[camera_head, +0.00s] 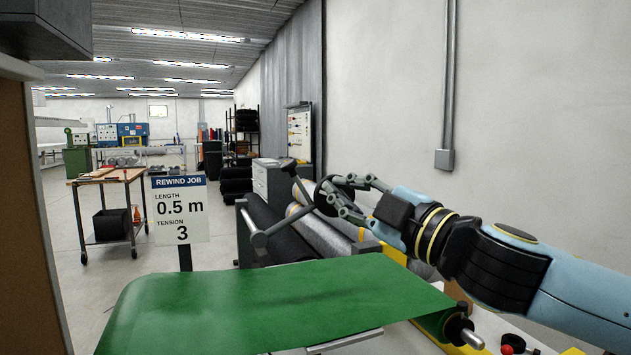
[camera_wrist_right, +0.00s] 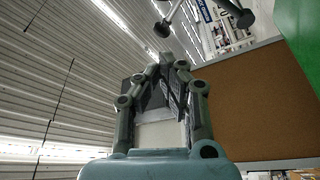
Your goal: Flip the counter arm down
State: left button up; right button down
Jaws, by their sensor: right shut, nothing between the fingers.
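The counter arm (camera_head: 283,226) is a grey bar assembly with round ends and a dark wheel (camera_head: 325,198), raised above the green sheet (camera_head: 270,300). Part of it also shows at the top of the right wrist view (camera_wrist_right: 170,20). My right gripper (camera_head: 346,191) comes in from the right, its fingers shut and empty. In the head view its fingertips overlap the wheel's right side; whether they touch it I cannot tell. My left gripper is not in view.
A sign (camera_head: 181,208) reads "REWIND JOB, LENGTH 0.5 m, TENSION 3". Dark and grey fabric rolls (camera_head: 285,235) lie behind the sheet. A red button (camera_head: 513,342) is at the lower right. A cart (camera_head: 106,212) stands farther back left.

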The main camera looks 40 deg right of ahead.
jog(key=p, duration=0.6)
send_near(293, 164)
jog(key=x, duration=0.7)
jog(key=shift+p, duration=0.4)
jog(key=shift+s+d+f+b, duration=0.15)
jog(key=shift+d+f+b, duration=0.55)
jog(key=shift+d, duration=0.1)
jog(key=shift+s+d+f+b, duration=0.2)
jog(key=shift+d+f+b, duration=0.35)
jog(key=shift+d+b, duration=0.15)
jog(key=shift+d+r, duration=0.1)
